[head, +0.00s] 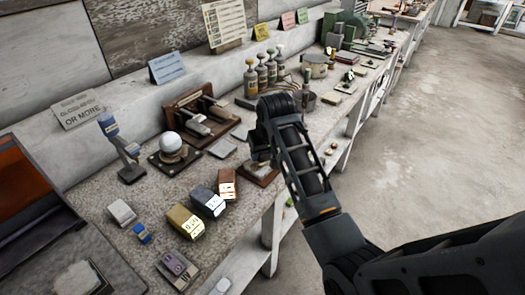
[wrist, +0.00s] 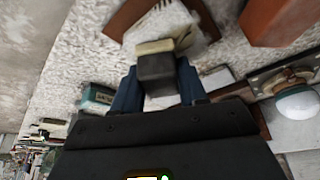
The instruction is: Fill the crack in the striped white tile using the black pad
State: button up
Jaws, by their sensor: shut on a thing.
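My gripper (wrist: 158,88) is shut on a dark block, the black pad (wrist: 156,70), which has a pale cream face at its far end. In the wrist view the pad overlaps the near part of a white tile (wrist: 188,22) with faint lines on it; I cannot tell whether they touch. The tile lies on a brown wooden base (wrist: 128,16). In the head view my gripper (head: 262,152) points down over this base (head: 264,177) near the bench's front edge, and the pad and tile are mostly hidden. The crack cannot be made out.
A white ball (head: 170,142) on a dark stand is left of my gripper. Small boxes, one yellow (head: 185,221) and one dark grey (head: 208,201), stand nearer. A wooden rack (head: 205,112) and several bottles (head: 262,70) are behind. The floor (head: 440,120) at right is clear.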

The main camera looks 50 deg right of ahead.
jog(key=shift+f, duration=0.3)
jog(key=shift+w+d+r, duration=0.15)
jog(key=shift+w+d, duration=0.05)
jog(key=shift+w, duration=0.15)
jog(key=shift+w+d, duration=0.15)
jog(key=shift+w, duration=0.15)
jog(key=shift+s+a, duration=0.4)
jog(key=shift+s, duration=0.3)
jog(key=shift+s+a, duration=0.35)
jog(key=shift+s, duration=0.3)
jog(key=shift+w+d+f, duration=0.1)
jog(key=shift+w+d, duration=0.3)
jog(key=shift+w, duration=0.25)
jog(key=shift+w+d+f, duration=0.1)
jog(key=shift+w+d, duration=0.25)
jog(key=shift+w, duration=0.3)
jog(key=shift+s+a+r, duration=0.1)
jog(key=shift+s+a, duration=0.3)
jog(key=shift+s, duration=0.25)
jog(key=shift+s+a, duration=0.35)
jog(key=shift+s, duration=0.3)
jog(key=shift+w+r, duration=0.1)
